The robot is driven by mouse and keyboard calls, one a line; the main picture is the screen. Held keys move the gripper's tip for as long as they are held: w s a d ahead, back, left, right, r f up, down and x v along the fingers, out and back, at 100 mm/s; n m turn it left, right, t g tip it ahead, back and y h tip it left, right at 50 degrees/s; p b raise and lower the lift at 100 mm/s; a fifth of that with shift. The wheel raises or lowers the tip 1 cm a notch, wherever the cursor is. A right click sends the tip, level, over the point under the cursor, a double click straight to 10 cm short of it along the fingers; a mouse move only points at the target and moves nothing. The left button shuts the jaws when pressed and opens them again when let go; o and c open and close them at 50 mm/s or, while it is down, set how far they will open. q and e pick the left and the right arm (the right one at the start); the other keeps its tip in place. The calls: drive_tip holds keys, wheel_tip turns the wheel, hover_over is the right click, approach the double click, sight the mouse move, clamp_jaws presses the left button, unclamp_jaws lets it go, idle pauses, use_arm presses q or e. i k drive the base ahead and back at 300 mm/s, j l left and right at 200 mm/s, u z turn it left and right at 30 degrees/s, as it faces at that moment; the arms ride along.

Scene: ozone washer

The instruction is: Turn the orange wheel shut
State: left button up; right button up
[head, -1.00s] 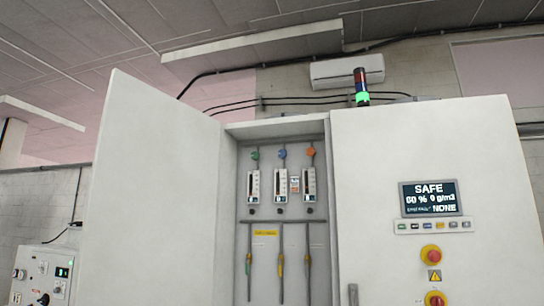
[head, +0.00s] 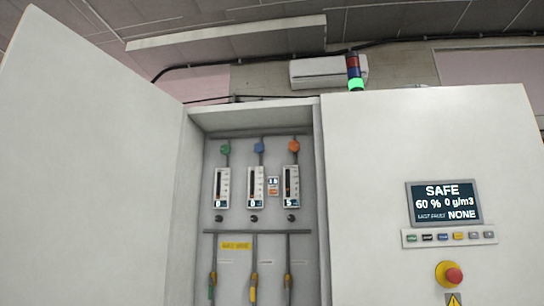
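The orange wheel (head: 294,146) is a small knob at the top of the rightmost of three flow meters inside the open cabinet. A blue wheel (head: 259,148) and a green wheel (head: 225,149) top the other two meters to its left. The meter under the orange wheel (head: 291,188) has a small display that seems to read 5; the other two seem to read 0. Neither of my grippers is in the head view.
The open cabinet door (head: 85,165) stands out on the left. The right cabinet front (head: 370,200) carries a screen (head: 443,203) reading SAFE, 60 % and 0 g/m3, above a red stop button (head: 451,274). A signal tower (head: 355,72) glows green. The recess front looks unobstructed.

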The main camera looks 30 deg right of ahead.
sight(294, 145)
drive_tip(key=i+l+u, duration=0.1)
drive_tip(key=i+l, duration=0.2)
drive_tip(key=i, duration=0.15)
drive_tip(key=i+l, duration=0.35)
drive_tip(key=i+j+u, duration=0.05)
